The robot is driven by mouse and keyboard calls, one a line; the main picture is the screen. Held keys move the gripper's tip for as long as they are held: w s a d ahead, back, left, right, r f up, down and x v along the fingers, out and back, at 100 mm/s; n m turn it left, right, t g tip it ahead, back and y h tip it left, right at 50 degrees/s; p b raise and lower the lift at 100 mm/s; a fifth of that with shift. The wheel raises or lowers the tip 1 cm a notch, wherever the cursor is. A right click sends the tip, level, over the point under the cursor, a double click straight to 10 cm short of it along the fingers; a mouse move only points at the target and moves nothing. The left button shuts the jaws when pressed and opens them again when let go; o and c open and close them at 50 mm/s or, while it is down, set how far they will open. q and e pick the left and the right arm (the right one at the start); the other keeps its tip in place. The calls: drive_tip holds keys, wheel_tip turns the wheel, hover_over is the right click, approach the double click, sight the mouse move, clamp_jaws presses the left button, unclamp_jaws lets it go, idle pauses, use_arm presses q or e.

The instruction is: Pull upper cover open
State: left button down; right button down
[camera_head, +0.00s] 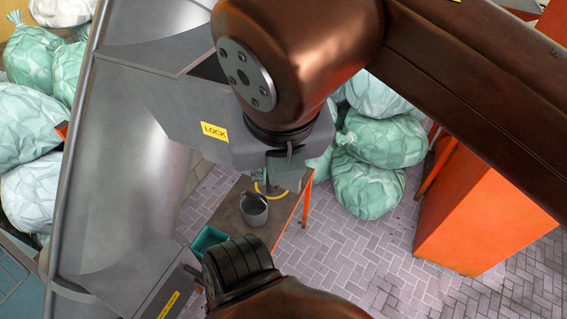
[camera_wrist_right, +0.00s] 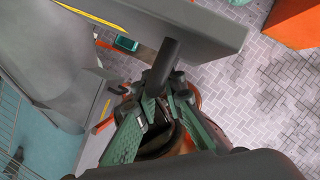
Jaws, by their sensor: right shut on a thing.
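The upper cover, a grey panel (camera_wrist_right: 200,28) with a yellow strip, spans the top of the right wrist view. A dark round handle bar (camera_wrist_right: 166,62) sticks out from it. My right gripper (camera_wrist_right: 162,100), with green fingers, is shut on this handle. In the head view, a grey machine part with a yellow LOCK label (camera_head: 214,131) sits at the middle, partly behind my brown arm. The gripper's hold is largely hidden there. My left gripper is not clearly visible.
The large curved grey machine (camera_head: 128,170) fills the left. A low table (camera_head: 232,205) holds a grey bucket (camera_head: 254,209), with a teal bin (camera_head: 208,240) beside it. Green-white bags (camera_head: 368,185) and an orange box (camera_head: 480,215) stand behind and right. Paved floor (camera_head: 350,255) is open between them.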

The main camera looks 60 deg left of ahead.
drive_tip(key=shift+s+d, duration=0.1)
drive_tip(key=shift+s, duration=0.35)
drive_tip(key=c, duration=2)
unclamp_jaws()
drive_tip(key=v, duration=1.2)
